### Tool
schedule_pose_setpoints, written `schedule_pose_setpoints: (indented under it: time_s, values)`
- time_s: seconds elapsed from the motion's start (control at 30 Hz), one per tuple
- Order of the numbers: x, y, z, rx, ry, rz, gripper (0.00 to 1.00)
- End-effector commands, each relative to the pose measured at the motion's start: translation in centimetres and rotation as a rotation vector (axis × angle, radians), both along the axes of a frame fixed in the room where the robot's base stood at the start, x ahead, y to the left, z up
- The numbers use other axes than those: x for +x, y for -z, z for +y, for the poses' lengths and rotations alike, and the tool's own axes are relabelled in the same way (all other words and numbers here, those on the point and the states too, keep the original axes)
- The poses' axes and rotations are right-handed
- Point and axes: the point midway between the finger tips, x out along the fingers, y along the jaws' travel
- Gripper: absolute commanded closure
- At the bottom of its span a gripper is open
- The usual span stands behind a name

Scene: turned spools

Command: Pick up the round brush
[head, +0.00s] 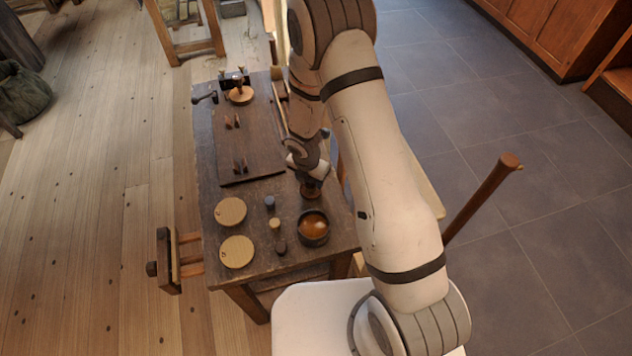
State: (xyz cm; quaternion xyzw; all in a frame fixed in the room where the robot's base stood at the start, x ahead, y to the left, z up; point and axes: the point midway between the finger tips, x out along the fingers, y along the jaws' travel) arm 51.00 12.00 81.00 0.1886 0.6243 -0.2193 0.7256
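My gripper (312,184) points down over the right side of the wooden workbench (207,150). A small dark brown round thing (311,192) is directly beneath its tip. It may be the round brush, but it is too small and too covered to be sure. I cannot tell whether the fingers are around it or just above it. The fingers themselves are too small and dark to show whether they are open or shut. My own arm hides the bench's back right part.
A dark bowl of orange-brown liquid (314,228) stands in front of my gripper. Several small spools (275,223) and two pale wooden discs (231,211) are left of it. A dark board (255,140) bears reddish pieces (232,121).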

Motion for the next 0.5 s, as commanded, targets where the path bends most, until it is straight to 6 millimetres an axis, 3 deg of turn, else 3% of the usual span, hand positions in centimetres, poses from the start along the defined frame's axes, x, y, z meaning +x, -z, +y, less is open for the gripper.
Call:
schedule_pose_setpoints:
  time_s: [0.37, 0.5]
  values:
    - [-0.02, -0.01, 0.05, 0.0, -0.001, 0.0, 0.87]
    - [-0.01, -0.02, 0.06, 0.0, -0.001, 0.0, 0.87]
